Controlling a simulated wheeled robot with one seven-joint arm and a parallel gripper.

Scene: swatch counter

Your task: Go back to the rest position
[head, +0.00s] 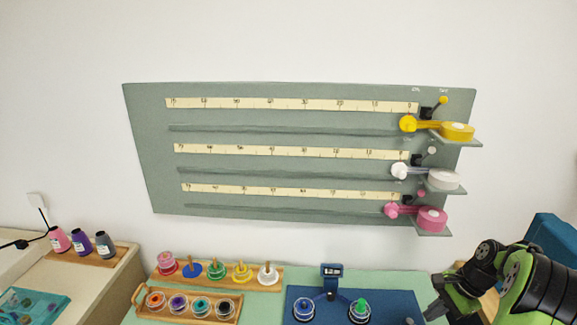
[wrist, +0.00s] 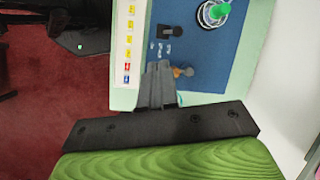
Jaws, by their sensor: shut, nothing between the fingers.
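My gripper (head: 436,311) is at the lower right of the head view, near the right end of the counter. In the wrist view its fingers (wrist: 160,83) are together, with nothing between them. They show in front of the counter's edge and a blue mat. My green and black arm comes in from the right in the head view. No object is touching the fingers that I can see.
A grey wall board (head: 290,180) carries three rulers and yellow, white and pink reels. Below it, a blue mat (head: 392,297) bears a small blue device and two round pieces. Wooden racks (head: 255,281) hold coloured spools at the left. Red floor (wrist: 50,90) lies beside the counter.

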